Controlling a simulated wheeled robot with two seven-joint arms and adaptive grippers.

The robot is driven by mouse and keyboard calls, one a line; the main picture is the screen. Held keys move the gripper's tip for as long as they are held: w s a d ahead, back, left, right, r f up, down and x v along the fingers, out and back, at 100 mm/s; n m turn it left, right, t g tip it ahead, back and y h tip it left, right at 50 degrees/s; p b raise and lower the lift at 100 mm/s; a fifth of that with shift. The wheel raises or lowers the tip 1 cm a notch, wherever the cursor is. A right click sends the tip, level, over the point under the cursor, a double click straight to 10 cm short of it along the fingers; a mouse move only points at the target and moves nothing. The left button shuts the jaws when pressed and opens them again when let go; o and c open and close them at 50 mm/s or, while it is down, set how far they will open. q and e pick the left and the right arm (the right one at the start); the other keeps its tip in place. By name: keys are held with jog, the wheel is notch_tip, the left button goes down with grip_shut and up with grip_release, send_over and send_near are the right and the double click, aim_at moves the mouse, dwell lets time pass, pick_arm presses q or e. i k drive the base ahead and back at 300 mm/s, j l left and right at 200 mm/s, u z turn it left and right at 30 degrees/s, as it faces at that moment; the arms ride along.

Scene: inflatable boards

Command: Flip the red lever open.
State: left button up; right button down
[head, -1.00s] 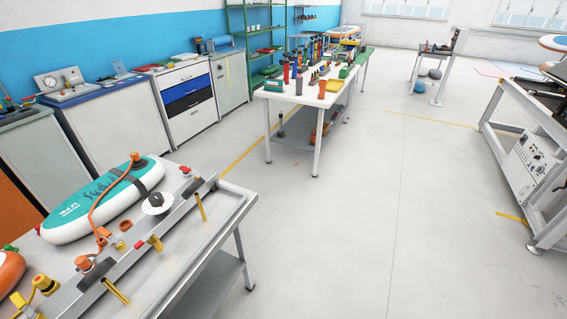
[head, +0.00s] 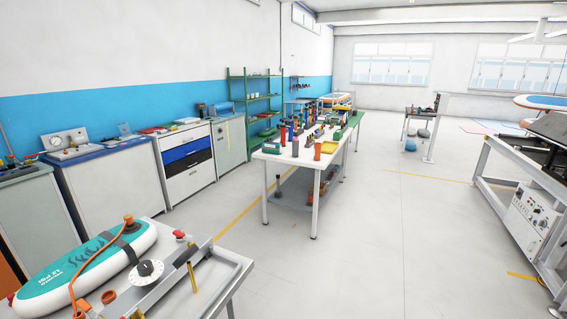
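Neither of my grippers is in the head view. A metal table (head: 232,276) stands at the lower left. On it is a long grey metal rail (head: 172,287) with a black knob on a white dial (head: 150,268) and brass-coloured handles (head: 192,276). A small red part (head: 179,234) sits behind the rail near its far end. I cannot tell whether it is the red lever or how it is set. The near part of the table is cut off by the frame's lower edge.
A teal and white inflatable board (head: 88,262) lies on the table with an orange hose (head: 78,278). A white bench (head: 266,153) with bottles and tools stands ahead. Cabinets (head: 187,160) line the left wall. A metal frame (head: 492,190) stands right. The middle floor (head: 370,250) is clear.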

aim_at(176, 233)
jog(key=i+j+u, duration=0.1)
jog(key=j+u, duration=0.3)
jog(key=i+j+u, duration=0.15)
jog(key=u, duration=0.2)
jog(key=l, duration=0.3)
